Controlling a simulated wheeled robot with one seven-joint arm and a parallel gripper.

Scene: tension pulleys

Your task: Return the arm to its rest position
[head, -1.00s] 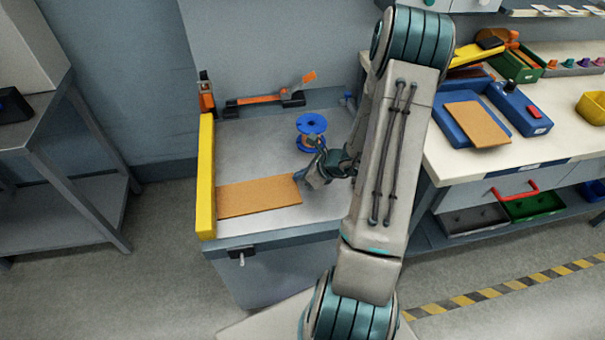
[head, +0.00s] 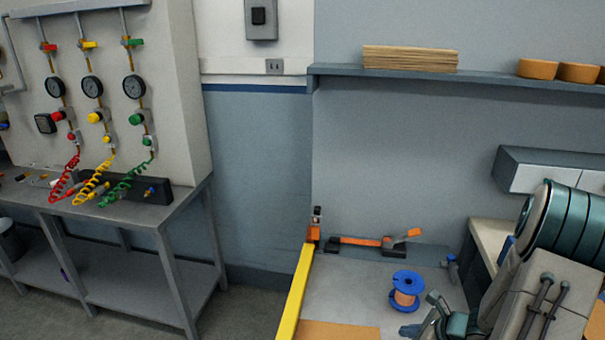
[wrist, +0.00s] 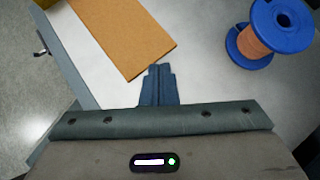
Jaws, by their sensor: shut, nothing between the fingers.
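My gripper (wrist: 158,84) is shut and empty in the wrist view, its blue fingers together above the grey table top (wrist: 92,68). It also shows in the head view (head: 412,328) at the bottom, partly cut off, left of my arm's large links. A blue spool with an orange-brown winding (head: 405,290) stands on the table just beyond and left of the gripper in the head view. The same spool (wrist: 258,48) is at the upper right in the wrist view, apart from the fingers.
A brown board (wrist: 125,30) lies flat on the table. A yellow rail (head: 295,295) edges the table's left side. An orange-and-black tool (head: 365,242) lies at the back. A bench with gauges and coiled hoses (head: 95,185) stands left, and a shelf (head: 470,83) runs above.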

